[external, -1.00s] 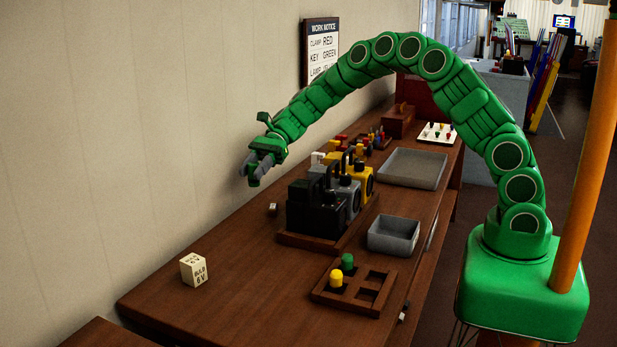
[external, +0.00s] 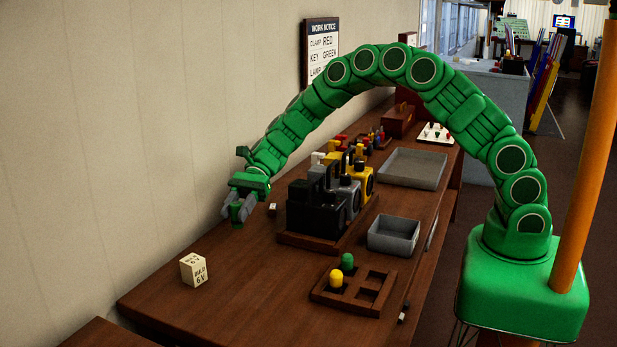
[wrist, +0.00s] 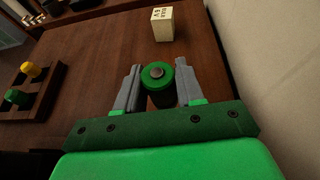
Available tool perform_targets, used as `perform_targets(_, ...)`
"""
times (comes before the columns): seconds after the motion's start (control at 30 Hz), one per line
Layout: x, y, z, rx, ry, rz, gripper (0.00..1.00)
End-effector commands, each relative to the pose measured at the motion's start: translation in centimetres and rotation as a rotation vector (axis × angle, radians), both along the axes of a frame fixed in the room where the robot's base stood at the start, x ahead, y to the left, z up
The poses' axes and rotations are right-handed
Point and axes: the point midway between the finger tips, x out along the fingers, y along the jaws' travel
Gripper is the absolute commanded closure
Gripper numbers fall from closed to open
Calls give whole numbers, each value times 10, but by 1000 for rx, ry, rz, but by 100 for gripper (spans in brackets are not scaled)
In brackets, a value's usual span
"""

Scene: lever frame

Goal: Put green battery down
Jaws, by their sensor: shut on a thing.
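The green battery (wrist: 157,75), with a grey round stud on its green end and a dark body, is between the two grey fingers of my gripper (wrist: 158,90) in the wrist view. In the external view my gripper (external: 238,210) is at the left, above the table near the wall; the battery is hard to make out there. My gripper is shut on the battery, which appears held clear of the tabletop (external: 235,300).
A cream lettered block (external: 193,270) stands on the table near my gripper. A wooden compartment tray (external: 350,307) holds a yellow peg (external: 336,278) and a green peg (external: 347,261). Black, grey and yellow devices (external: 318,207) stand behind. A grey bin (external: 394,236) is right. Table around the block is clear.

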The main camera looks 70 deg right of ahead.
Motion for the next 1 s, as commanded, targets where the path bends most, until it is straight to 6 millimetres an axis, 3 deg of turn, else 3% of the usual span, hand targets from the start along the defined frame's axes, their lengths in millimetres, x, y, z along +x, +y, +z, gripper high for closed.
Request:
perform_targets(0.47, 0, 0, -43, -1, 1, 0, 94)
perform_targets(0.87, 0, 0, -47, -1, -1, -1, 94)
perform_targets(0.9, 0, 0, -48, -1, -1, -1, 61)
perform_targets(1.0, 0, 0, -47, -1, -1, -1, 46)
